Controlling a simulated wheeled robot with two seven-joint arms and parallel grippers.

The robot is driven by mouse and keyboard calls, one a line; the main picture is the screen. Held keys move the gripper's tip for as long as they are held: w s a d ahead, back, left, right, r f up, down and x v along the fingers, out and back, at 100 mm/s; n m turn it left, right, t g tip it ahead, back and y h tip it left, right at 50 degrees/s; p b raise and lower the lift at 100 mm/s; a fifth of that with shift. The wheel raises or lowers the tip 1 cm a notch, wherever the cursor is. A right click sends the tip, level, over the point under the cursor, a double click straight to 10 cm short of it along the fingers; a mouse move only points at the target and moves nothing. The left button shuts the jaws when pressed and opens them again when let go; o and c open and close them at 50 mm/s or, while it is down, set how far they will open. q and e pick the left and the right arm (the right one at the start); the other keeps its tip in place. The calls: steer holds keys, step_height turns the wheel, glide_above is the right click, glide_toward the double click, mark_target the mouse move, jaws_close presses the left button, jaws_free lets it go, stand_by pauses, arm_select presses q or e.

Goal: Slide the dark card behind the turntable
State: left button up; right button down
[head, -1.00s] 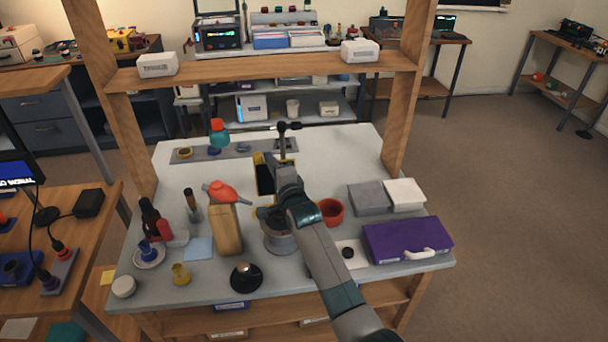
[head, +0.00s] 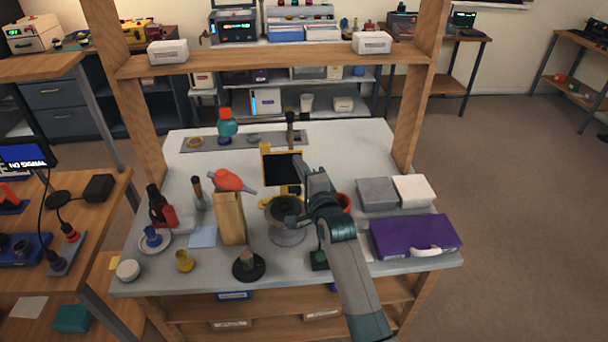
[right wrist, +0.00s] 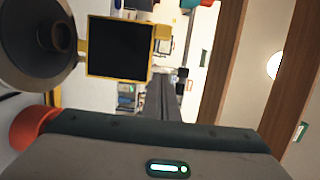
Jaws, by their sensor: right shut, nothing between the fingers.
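The dark card (head: 283,169) stands upright in a yellow frame (head: 265,160) behind the turntable. The grey turntable (head: 288,238) carries a dark round part on top. My right gripper (head: 309,170) is shut and empty, just right of the card in the head view. In the right wrist view the card (right wrist: 119,47) fills the yellow frame and the shut fingers (right wrist: 160,82) are below and right of it. I cannot tell whether they touch the frame. My arm hides part of the turntable's right side. My left gripper is not in view.
A purple case (head: 412,237) and grey box (head: 377,194) stand on the right.

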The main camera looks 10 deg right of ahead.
steer(key=shift+b+v, duration=0.3)
steer(key=shift+v, duration=1.25)
